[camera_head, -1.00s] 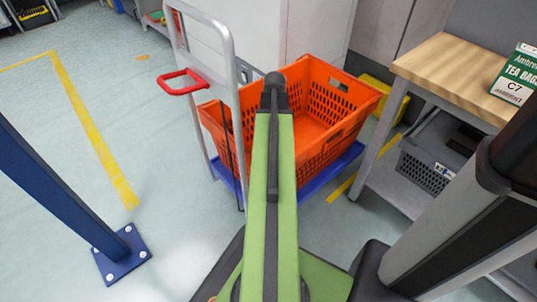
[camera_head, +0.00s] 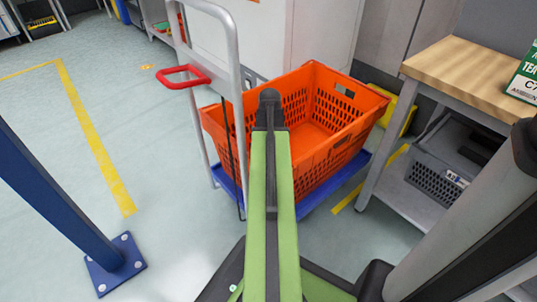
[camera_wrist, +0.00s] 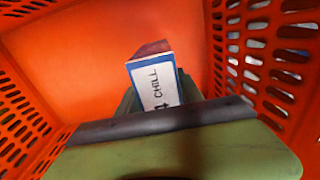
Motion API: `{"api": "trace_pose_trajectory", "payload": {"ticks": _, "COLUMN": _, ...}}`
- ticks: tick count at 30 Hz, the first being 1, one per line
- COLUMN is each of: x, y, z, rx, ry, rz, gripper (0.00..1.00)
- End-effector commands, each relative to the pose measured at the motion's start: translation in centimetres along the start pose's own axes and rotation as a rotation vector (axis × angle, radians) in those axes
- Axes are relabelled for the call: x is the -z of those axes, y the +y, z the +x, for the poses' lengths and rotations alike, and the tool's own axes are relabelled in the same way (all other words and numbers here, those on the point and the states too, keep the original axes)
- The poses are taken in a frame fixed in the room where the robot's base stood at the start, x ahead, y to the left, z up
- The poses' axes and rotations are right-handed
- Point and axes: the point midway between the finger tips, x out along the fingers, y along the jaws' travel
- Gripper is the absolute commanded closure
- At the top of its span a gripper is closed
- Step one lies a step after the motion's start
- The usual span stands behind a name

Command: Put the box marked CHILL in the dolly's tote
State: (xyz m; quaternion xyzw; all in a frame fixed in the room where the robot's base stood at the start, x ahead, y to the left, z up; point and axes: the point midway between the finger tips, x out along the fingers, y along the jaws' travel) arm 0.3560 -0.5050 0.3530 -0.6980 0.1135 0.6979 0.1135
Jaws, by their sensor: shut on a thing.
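The box marked CHILL (camera_wrist: 156,85) is white with a blue edge and a reddish top; its label faces the wrist camera. My gripper (camera_wrist: 157,98) is shut on it, with a dark green finger on each side. The dolly's orange tote (camera_head: 345,148) has perforated walls and stands on a blue dolly (camera_head: 343,186) with a grey handle. Its walls also show on both sides in the wrist view (camera_wrist: 222,60), with bare orange behind the box. The box's height above the tote's floor is unclear. In the head view my arm hides the gripper and box.
A wood-topped bench (camera_head: 465,72) with a tea bags box (camera_head: 527,78) on it stands right of the tote. A grey crate (camera_head: 437,183) sits on its lower shelf. A blue post (camera_head: 60,200) rises at left. Floor between post and dolly is clear.

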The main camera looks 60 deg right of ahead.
Motion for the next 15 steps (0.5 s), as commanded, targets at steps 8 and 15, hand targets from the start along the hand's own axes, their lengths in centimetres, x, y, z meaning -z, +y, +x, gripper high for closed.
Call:
{"api": "trace_pose_trajectory", "payload": {"ticks": 8, "x": -0.02, "y": 0.02, "z": 1.06, "rx": 0.0, "ry": 0.0, "rz": 0.0, "gripper": 1.0}}
{"api": "trace_pose_trajectory", "payload": {"ticks": 15, "x": -0.02, "y": 0.03, "z": 0.98, "rx": 0.0, "ry": 0.0, "rz": 0.0, "gripper": 0.41}}
